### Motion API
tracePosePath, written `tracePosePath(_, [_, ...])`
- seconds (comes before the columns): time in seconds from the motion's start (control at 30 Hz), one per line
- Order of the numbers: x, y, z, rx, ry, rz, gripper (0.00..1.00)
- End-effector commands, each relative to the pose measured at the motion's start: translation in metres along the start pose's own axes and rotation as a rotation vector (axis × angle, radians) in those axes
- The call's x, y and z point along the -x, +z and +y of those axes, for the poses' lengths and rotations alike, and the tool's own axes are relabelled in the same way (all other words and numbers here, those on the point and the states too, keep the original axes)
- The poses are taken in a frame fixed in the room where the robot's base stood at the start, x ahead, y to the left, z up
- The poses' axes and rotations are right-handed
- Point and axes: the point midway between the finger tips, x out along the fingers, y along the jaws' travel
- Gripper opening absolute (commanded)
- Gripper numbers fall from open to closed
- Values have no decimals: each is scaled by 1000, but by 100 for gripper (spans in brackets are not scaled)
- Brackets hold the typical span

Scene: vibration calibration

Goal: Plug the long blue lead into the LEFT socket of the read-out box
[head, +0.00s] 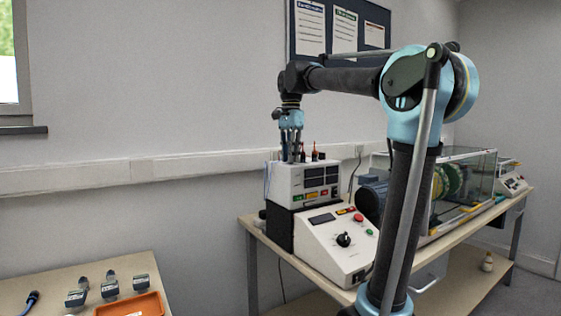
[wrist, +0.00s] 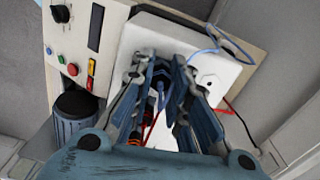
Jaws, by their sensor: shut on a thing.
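The white read-out box (head: 288,180) stands on a black block at the left end of the far bench. In the wrist view its pale top (wrist: 215,75) shows a dark round socket hole (wrist: 209,82) right of the fingers. My gripper (head: 291,156) points down at the box top, beside two red-and-black plugs (head: 314,153). In the wrist view my gripper (wrist: 163,72) is shut on a dark blue plug between its fingers. The light blue lead (wrist: 228,39) loops over the box edge. The fingers hide the plug tip, so I cannot tell whether it is seated.
A sloped control box (head: 318,240) with a knob and coloured buttons stands in front of the read-out box. A clear-sided machine case (head: 465,185) is further right. A nearer table (head: 60,296) holds several grey blocks and an orange tray (head: 135,306).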

Motion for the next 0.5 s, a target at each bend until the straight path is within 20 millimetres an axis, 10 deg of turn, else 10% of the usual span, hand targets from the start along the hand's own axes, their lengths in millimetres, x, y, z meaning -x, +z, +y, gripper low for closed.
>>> tracePosePath(0.37, [0, 0, 0, -113, -1, -1, 0])
tracePosePath(0.5, [0, 0, 0, -112, 0, -1, 39])
